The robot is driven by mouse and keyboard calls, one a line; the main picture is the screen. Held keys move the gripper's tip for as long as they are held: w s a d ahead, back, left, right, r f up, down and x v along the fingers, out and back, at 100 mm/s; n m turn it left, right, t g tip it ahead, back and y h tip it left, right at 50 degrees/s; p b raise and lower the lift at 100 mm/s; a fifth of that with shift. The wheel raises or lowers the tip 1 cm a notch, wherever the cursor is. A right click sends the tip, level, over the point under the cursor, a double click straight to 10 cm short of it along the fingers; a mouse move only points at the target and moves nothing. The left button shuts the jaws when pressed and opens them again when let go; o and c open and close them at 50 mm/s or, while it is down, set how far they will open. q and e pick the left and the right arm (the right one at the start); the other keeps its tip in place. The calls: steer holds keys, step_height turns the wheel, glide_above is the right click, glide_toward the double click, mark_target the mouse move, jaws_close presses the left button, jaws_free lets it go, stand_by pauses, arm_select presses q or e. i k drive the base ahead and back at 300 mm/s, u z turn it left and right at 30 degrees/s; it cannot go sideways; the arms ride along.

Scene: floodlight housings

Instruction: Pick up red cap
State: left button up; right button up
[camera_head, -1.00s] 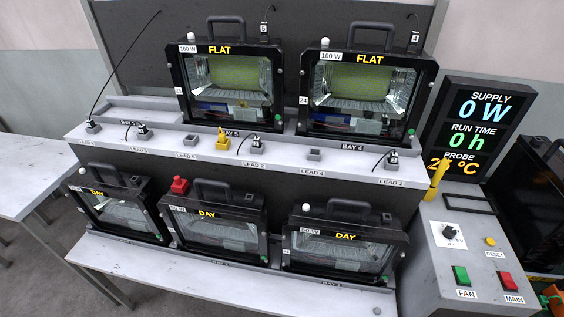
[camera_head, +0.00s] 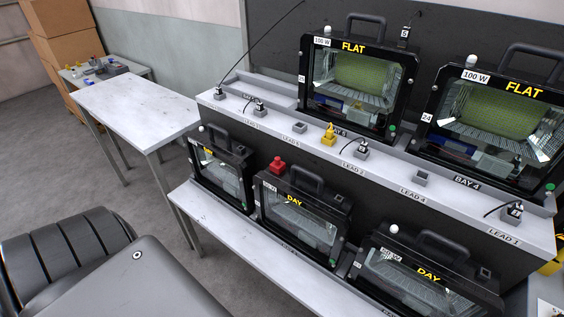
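The red cap (camera_head: 277,165) sits on top of the middle lower floodlight housing (camera_head: 302,212), at the left end of its top edge beside the black handle. This housing is marked DAY and stands on the lower shelf. Neither of my grippers shows in the head view, so whether they hold anything cannot be seen.
The upper ledge (camera_head: 385,178) carries lead sockets, a yellow plug (camera_head: 328,135) and two FLAT housings (camera_head: 358,75). DAY housings stand either side of the middle one. A bare white table (camera_head: 135,108) is at left, with open floor in front of it.

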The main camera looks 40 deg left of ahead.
mark_target(277, 167)
steer(key=u, duration=1.05)
